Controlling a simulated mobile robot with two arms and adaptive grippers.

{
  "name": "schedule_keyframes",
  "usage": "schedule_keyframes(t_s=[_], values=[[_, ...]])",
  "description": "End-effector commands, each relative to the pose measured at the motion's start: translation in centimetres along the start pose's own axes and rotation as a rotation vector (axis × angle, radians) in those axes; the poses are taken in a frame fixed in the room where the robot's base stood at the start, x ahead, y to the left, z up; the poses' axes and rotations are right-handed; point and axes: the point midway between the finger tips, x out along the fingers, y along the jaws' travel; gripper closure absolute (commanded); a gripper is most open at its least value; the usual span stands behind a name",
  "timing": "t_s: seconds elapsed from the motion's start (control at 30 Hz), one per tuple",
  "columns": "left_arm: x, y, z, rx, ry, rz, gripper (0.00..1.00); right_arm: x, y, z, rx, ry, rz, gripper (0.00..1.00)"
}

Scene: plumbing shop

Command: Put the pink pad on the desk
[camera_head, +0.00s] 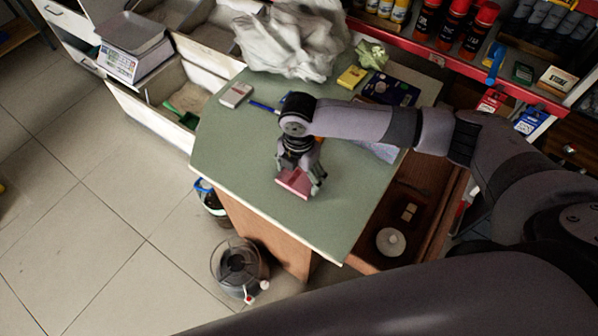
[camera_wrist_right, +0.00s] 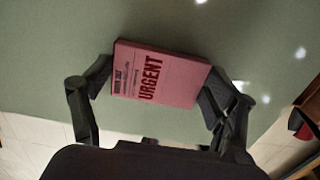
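The pink pad (camera_head: 294,182), marked "URGENT", is at the green desk top (camera_head: 225,150), near its front edge. In the right wrist view the pad (camera_wrist_right: 160,75) lies between the two fingers of my right gripper (camera_wrist_right: 160,85), which meet its left and right edges. In the head view my right gripper (camera_head: 301,178) points down with the pad at its fingertips. I cannot tell whether the pad touches the desk or is slightly above it. My left gripper is not in view.
A crumpled white bag (camera_head: 290,42), a yellow pad (camera_head: 351,77), a small white box (camera_head: 236,95) and a dark box (camera_head: 390,90) sit at the desk's back. A brown drawer (camera_head: 430,185) is at the right. The desk's left and front middle are clear.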

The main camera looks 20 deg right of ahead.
Motion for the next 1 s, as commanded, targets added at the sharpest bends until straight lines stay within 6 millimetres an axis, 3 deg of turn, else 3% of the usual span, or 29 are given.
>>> schedule_keyframes(t_s=[0.23, 0.63, 0.77, 1.0], values=[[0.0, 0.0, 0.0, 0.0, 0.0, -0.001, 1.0, 0.0, 0.0, 0.0, 0.0, 0.0, 0.0, 0.02], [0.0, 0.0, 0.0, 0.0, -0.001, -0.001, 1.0, -0.6, 0.1, 0.0, 0.0, -0.001, 0.003, 0.02], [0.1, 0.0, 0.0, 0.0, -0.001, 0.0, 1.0, -2.4, 0.1, 0.1, 0.0, -0.001, 0.005, 0.02], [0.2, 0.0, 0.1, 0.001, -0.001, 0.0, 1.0, -7.7, 0.1, 0.1, 0.0, -0.001, 0.005, 0.02]])
